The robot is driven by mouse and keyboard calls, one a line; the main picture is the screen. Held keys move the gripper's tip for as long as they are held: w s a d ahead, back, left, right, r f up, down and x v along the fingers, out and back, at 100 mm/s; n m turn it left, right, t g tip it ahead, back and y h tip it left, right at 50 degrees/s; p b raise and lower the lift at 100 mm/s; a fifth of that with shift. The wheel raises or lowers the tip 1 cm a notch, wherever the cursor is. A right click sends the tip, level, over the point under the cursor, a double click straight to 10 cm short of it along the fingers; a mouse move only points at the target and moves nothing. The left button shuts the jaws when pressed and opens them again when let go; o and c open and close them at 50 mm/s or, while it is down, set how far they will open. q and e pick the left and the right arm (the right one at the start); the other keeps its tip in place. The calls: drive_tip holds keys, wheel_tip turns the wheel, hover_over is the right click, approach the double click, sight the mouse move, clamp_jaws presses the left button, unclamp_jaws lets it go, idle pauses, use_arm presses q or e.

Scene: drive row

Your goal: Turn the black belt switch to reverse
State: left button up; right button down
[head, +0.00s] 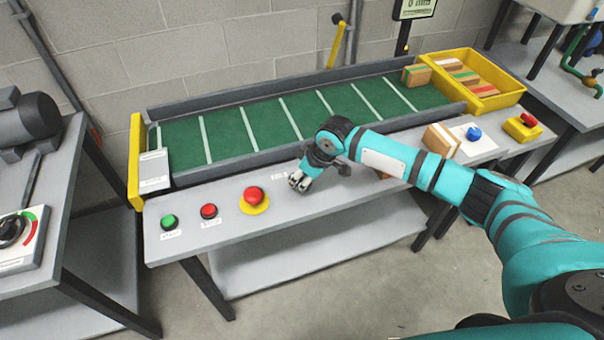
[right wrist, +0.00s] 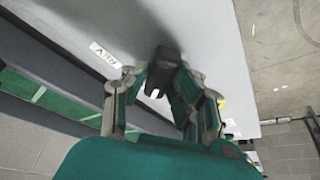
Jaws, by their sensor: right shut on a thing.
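The black belt switch (right wrist: 164,68) shows in the right wrist view as a dark knob with a white mark at its end near the camera. It stands on the grey front ledge (head: 330,204) of the conveyor. My right gripper (head: 299,182) reaches down to the ledge in the head view, right of the red mushroom button, and hides the switch there. In the right wrist view its fingers sit on both sides of the knob and are shut on it. A small white label lies beside it (right wrist: 105,54), partly readable. My left gripper is out of view.
Left of the gripper are a red mushroom button (head: 253,196) on yellow, a red button (head: 208,211) and a green button (head: 169,222). Behind is the green conveyor belt (head: 265,124). Boxes, a blue knob (head: 474,133) and a yellow crate (head: 497,98) stand right.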

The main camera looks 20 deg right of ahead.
drive_tip(key=m+p, duration=0.2)
drive_tip(key=p, duration=0.1)
drive_tip(key=m+h+p, duration=0.1)
drive_tip(key=m+p, duration=0.1)
drive_tip(key=p, duration=0.1)
drive_tip(key=m+t+h+p, duration=0.1)
drive_tip(key=m+p, duration=0.2)
drive_tip(key=shift+s+a+r, duration=0.1)
drive_tip(key=shift+a+r, duration=0.15)
drive_tip(key=shift+m+h+p, duration=0.35)
drive_tip(key=shift+m+h, duration=0.05)
drive_tip(key=shift+m, duration=0.2)
drive_tip(key=m+h+p, duration=0.1)
drive_tip(key=m, duration=0.1)
drive_tip(key=shift+a+f+m+p, duration=0.1)
drive_tip(key=shift+m+p, duration=0.2)
drive_tip(key=shift+f+m+h, duration=0.1)
drive_tip(key=shift+m+h, duration=0.2)
drive_tip(key=shift+m, duration=0.6)
drive_tip(key=shift+m+g+h, duration=0.5)
drive_tip(key=shift+m+h, duration=0.2)
drive_tip(key=shift+m, duration=1.2)
drive_tip(key=shift+w, duration=0.2)
drive_tip(key=c, duration=1.1)
unclamp_jaws()
